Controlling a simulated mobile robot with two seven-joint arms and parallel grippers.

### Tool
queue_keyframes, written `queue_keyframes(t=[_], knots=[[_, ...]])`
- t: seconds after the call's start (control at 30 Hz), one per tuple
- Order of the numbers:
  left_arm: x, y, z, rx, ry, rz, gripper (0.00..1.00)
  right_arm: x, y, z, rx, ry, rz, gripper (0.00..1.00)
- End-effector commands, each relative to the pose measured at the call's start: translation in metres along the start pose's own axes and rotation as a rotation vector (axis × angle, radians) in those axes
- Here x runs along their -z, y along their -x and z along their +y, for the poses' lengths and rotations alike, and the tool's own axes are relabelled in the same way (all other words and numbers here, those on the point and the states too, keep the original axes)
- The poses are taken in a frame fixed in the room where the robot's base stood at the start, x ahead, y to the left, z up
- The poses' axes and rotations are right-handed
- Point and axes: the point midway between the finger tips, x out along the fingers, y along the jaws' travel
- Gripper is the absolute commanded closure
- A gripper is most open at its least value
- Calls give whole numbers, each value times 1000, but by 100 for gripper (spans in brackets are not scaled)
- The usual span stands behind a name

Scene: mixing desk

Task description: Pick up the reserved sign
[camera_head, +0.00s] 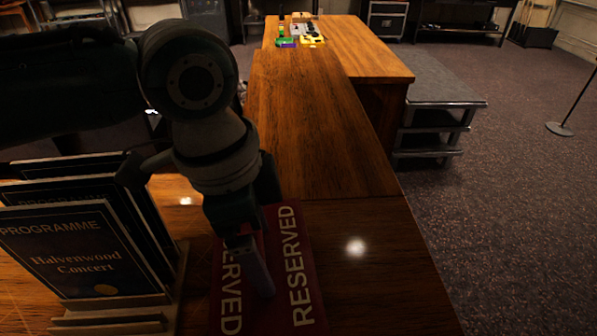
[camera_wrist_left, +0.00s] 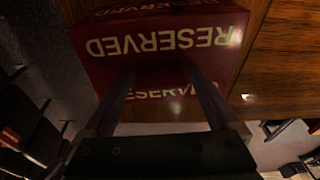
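The reserved sign (camera_head: 283,225) is dark red with white "RESERVED" lettering on more than one face. It rests on the wooden desk at the bottom centre of the head view. My left gripper (camera_head: 262,288) reaches down over it and hides part of its lettering. In the left wrist view the sign (camera_wrist_left: 160,50) fills the upper middle. The two fingers of my left gripper (camera_wrist_left: 163,75) are spread apart there, with their tips in front of the sign. Whether they touch it I cannot tell. My right gripper is not in view.
A wooden rack (camera_head: 120,318) with several dark programmes (camera_head: 70,250) stands close on the left of the sign. The wooden desk (camera_head: 310,130) is clear beyond the sign. Small coloured items (camera_head: 300,35) lie at its far end. Grey steps (camera_head: 435,110) stand on the right.

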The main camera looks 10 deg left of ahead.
Motion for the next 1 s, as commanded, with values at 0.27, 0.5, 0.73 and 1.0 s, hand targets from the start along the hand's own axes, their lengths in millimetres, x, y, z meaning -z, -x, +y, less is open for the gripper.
queue_keyframes(t=[0.27,0.5,0.73,1.0], knots=[[0,0,0,0,0,0,39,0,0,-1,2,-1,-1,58],[0,0,0,0,0,0,66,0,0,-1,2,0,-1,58],[0,1,0,0,0,0,92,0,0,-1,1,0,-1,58],[0,1,0,1,0,1,100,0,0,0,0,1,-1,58]])
